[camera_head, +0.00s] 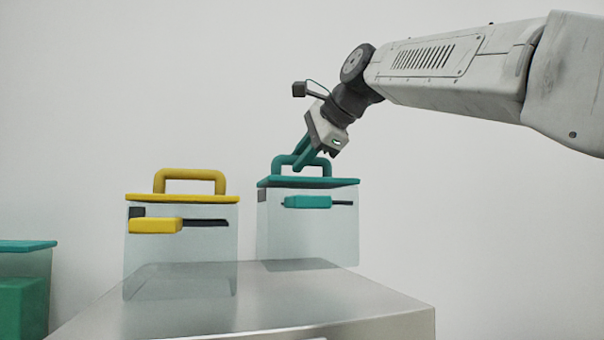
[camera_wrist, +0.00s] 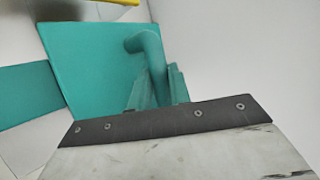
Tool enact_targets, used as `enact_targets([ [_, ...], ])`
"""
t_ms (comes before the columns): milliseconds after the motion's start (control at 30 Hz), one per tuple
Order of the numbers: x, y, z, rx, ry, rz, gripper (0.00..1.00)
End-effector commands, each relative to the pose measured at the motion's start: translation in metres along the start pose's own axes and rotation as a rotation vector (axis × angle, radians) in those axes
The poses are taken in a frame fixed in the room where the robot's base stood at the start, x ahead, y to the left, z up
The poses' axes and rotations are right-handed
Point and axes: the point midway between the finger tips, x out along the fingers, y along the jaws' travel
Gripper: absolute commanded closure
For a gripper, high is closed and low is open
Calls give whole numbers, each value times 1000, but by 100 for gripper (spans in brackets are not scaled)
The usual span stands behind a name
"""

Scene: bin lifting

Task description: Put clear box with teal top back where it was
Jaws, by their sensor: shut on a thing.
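The clear box with a teal top (camera_head: 308,225) is at the back right of the metal table in the head view. Its base is at or just above the table's back edge; I cannot tell if it touches. My gripper (camera_head: 303,158) comes down from the upper right and is shut on the box's teal handle (camera_head: 327,163). In the wrist view the teal lid (camera_wrist: 95,60) fills the left middle, and the handle (camera_wrist: 147,50) runs down between the fingers of my gripper (camera_wrist: 158,88). The gripped part of the handle is partly hidden.
A clear box with a yellow top (camera_head: 180,250) stands on the metal table (camera_head: 330,305), left of the teal-topped box with a narrow gap between. Another teal-lidded clear box (camera_head: 25,262) with a green block inside is at the far left. The table's front right is bare.

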Motion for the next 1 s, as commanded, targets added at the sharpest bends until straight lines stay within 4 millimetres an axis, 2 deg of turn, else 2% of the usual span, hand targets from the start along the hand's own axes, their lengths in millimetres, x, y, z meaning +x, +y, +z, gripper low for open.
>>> enact_targets([
  [400, 18, 27, -8, 1, 1, 0, 100],
  [733, 19, 28, -9, 1, 0, 0, 100],
  [767, 20, 29, -9, 1, 1, 2, 75],
  [800, 20, 29, -9, 1, 1, 2, 64],
  [833, 20, 29, -9, 1, 1, 2, 59],
  [1000, 20, 29, -9, 1, 1, 2, 59],
])
